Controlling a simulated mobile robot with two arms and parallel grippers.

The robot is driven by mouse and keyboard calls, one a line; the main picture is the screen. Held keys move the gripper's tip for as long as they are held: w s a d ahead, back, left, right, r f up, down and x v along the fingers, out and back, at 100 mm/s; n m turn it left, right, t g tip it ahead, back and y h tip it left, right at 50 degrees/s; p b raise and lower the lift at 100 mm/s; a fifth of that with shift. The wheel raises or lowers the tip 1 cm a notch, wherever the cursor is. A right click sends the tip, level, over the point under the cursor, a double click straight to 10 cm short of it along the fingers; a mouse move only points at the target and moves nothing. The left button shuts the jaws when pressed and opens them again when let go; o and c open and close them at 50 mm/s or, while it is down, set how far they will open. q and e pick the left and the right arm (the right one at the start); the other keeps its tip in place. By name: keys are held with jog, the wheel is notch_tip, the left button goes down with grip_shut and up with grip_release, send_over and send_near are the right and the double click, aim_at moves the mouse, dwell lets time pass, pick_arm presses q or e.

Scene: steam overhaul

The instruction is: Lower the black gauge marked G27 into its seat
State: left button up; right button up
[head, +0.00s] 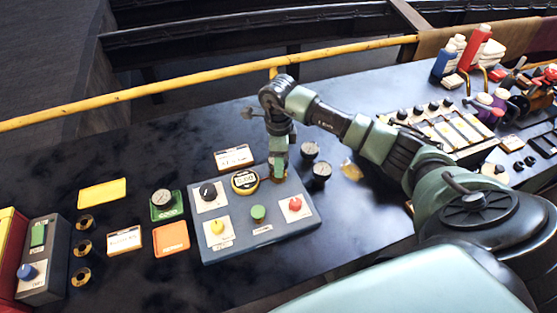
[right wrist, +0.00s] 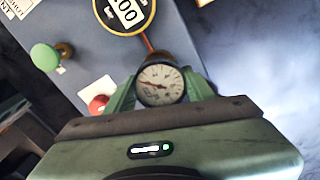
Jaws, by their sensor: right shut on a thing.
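My right gripper (head: 278,173) points down at the back right of the grey control panel (head: 262,235). In the right wrist view, its green fingers are shut on a small round gauge (right wrist: 160,84) with a white dial, dark rim and needle. I cannot read a G27 mark on it. A brownish round part (right wrist: 167,60) shows just beyond the gauge; I cannot tell whether they touch. In the head view, the fingers mostly hide the held gauge. Three dark brass-centred rings (head: 83,247) stand in a column at the left. My left gripper is not in view.
The panel carries a yellow-rimmed display (head: 244,181), a black knob (head: 208,191) and yellow, green and red buttons. Two black gauges (head: 321,171) stand right of the gripper. Another gauge (head: 161,197) stands on a green tile. A yellow rail (head: 180,80) runs along the back.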

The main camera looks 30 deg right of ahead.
jog(key=shift+f+b, duration=0.2)
jog(key=shift+b, duration=0.15)
dwell(0.9)
jog(key=shift+f, duration=0.15)
jog(key=shift+f+b, duration=0.6)
jog(key=shift+b, duration=0.1)
jog(key=shift+f, duration=0.1)
jog(key=shift+f+b, duration=0.15)
jog(key=shift+b, duration=0.2)
jog(key=o, duration=2)
jog(key=shift+c, duration=0.2)
